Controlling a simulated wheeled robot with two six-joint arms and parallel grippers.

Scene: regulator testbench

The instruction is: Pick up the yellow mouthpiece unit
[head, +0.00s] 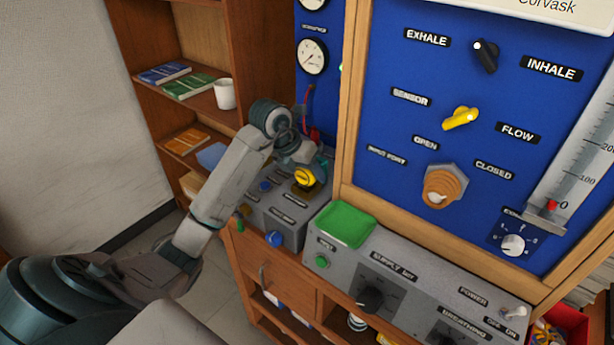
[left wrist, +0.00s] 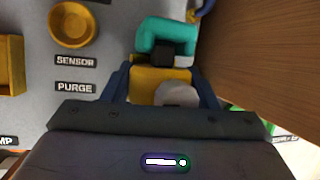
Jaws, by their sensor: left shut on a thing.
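My left gripper (head: 312,160) reaches in from the left to the grey bench unit below the blue panel. In the left wrist view, its two dark fingers (left wrist: 165,88) are shut on a yellow block, the yellow mouthpiece unit (left wrist: 150,78). A teal bent piece (left wrist: 168,32) with a black part shows just beyond the fingers, and a pale rounded part sits between them. In the head view the hand mostly hides the unit, with a bit of teal (head: 323,163) showing. Whether the unit touches the surface below I cannot tell. My right gripper is out of view.
A yellow round knob (head: 305,179) is close below the hand; a wooden side panel (left wrist: 262,60) stands close right of it. A green tray (head: 345,225) sits on the grey console. A shelf with a white mug (head: 225,94) stands behind.

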